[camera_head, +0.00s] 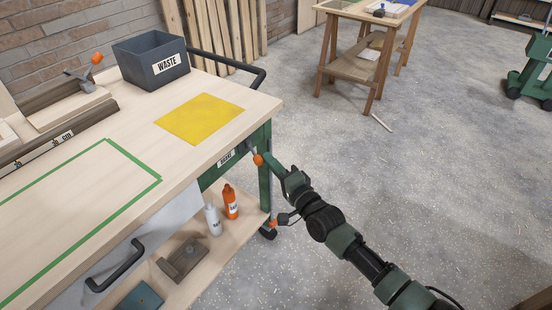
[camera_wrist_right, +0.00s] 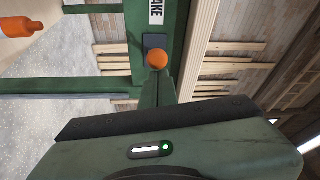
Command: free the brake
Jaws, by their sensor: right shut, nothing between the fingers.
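The brake is a short dark lever with an orange knob (camera_head: 258,159) on the green end frame of the workbench cart, beside a white label (camera_head: 226,158). In the right wrist view the knob (camera_wrist_right: 157,60) shows on a dark mount below the label (camera_wrist_right: 156,12). My right gripper (camera_head: 268,162) is shut and empty, its tips close to the knob from the right; I cannot tell whether they touch. In the wrist view my green finger (camera_wrist_right: 158,92) points at the knob. My left gripper is not in view.
The cart top (camera_head: 80,220) holds a grey waste bin (camera_head: 151,60), a yellow sheet (camera_head: 199,118) and a clamp with an orange handle. Orange (camera_head: 230,201) and white (camera_head: 213,219) bottles stand on its lower shelf. A caster (camera_head: 268,232) is below. The floor on the right is mostly clear.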

